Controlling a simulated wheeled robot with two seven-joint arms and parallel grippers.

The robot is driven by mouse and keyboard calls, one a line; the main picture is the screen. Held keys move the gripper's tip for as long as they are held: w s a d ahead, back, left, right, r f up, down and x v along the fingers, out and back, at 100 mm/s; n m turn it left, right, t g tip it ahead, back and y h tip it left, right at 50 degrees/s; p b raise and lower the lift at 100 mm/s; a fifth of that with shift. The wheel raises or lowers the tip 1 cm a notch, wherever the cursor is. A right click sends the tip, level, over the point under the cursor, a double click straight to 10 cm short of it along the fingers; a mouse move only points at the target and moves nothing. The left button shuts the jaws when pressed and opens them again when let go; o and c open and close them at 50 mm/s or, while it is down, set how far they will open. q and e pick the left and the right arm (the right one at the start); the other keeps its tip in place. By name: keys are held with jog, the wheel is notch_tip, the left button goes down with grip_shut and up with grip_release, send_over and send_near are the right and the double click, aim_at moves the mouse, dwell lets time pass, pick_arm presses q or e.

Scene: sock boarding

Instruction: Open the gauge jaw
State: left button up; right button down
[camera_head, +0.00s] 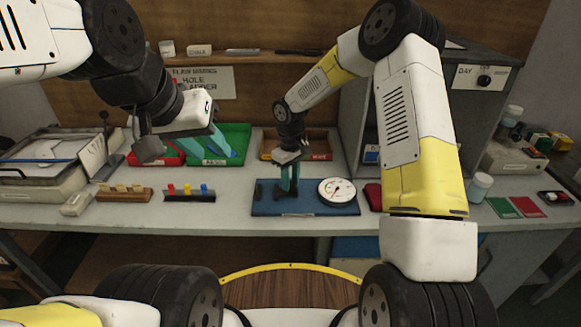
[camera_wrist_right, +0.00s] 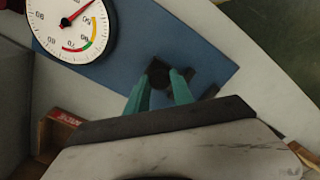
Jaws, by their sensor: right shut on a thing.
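The gauge is a blue base plate (camera_head: 318,208) with a round white dial (camera_head: 337,190) at its right and a small dark jaw piece (camera_wrist_right: 158,73) near the middle. The dial also shows in the right wrist view (camera_wrist_right: 72,27), with a red needle and coloured arcs. My right gripper (camera_head: 288,190) points down with its teal fingers shut on the dark jaw piece, which they partly hide. A small dark block (camera_head: 259,191) stands at the plate's left end. My left gripper (camera_head: 207,150) hangs over the trays, its teal fingers apart and empty.
A green tray (camera_head: 240,132) and a red tray (camera_head: 168,158) lie below my left gripper. A wooden tray (camera_head: 318,140) stands behind the gauge. Peg racks (camera_head: 190,197) are to its left, a dark red item (camera_head: 373,196) to its right.

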dwell(0.8)
jog(key=d, duration=0.6)
jog(key=c, duration=1.1)
grip_release()
jog(key=shift+r, duration=0.15)
notch_tip(320, 180, up, 8)
jog(key=shift+f, duration=0.2)
